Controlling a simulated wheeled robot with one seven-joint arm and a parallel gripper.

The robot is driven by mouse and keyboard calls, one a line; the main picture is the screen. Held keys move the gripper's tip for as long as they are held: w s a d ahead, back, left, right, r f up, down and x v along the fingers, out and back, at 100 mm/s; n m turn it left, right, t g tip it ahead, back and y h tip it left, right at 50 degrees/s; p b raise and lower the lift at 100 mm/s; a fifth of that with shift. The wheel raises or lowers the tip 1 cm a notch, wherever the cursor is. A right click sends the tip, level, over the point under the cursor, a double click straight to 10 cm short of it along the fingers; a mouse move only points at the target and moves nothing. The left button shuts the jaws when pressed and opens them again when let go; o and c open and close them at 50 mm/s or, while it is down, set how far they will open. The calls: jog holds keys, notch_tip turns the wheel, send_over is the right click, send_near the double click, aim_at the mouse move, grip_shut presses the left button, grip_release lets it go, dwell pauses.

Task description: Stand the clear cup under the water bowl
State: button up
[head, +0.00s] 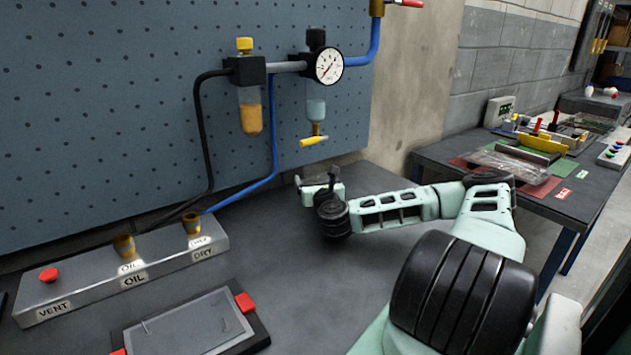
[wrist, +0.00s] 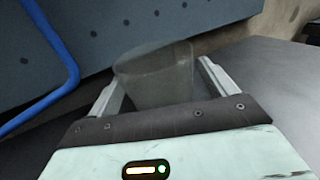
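The clear cup (wrist: 155,75) is a smoky, see-through tumbler in the wrist view. It sits between the two fingers of my gripper (wrist: 160,78) and fills the gap near their tips. The gripper looks shut on it, though the contact at the right finger is hard to see. In the head view my gripper (head: 322,182) is low over the bench, below the water bowl (head: 315,110), and the cup is hard to make out there. The water bowl hangs on the panel, with pale liquid inside and a yellow drain lever (head: 314,141) at its bottom.
A bowl of amber oil (head: 250,118) hangs left of the gauge (head: 328,66). A blue hose (head: 273,130) runs down the panel to a metal block (head: 125,275). A dark tray (head: 190,325) lies in front. The middle of the bench (head: 290,260) is clear.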

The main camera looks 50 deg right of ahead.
jog(key=shift+r, duration=0.3)
jog(key=v, duration=1.2)
jog(key=shift+f+p, duration=0.15)
jog(key=shift+p, duration=0.2)
